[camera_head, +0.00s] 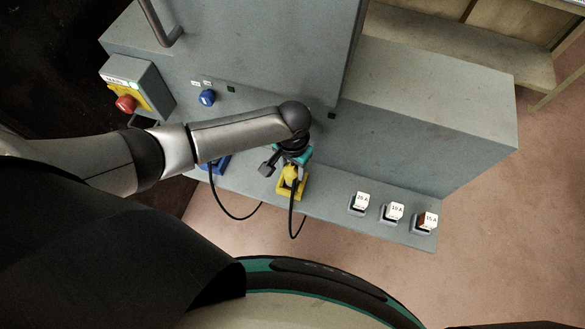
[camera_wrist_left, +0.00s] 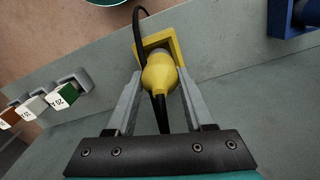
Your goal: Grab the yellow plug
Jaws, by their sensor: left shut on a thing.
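The yellow plug (camera_head: 290,174) sits at its yellow square socket (camera_head: 294,188) on the front ledge of the grey cabinet. In the left wrist view the plug (camera_wrist_left: 160,74) lies between the fingers of my left gripper (camera_wrist_left: 160,85), with its black cable running back toward the palm and looping away. My left gripper (camera_head: 278,165) is shut on the yellow plug. The plug still meets the yellow socket frame (camera_wrist_left: 158,42); how deep it sits I cannot tell. My right gripper does not show.
A blue socket (camera_head: 217,164) with a cable is left of the yellow one. Three labelled switches, one of them marked 20 A (camera_head: 361,202), line the ledge to the right. A red emergency button (camera_head: 126,103) and a blue knob (camera_head: 207,97) are on the cabinet. A wooden shelf (camera_head: 480,45) stands behind.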

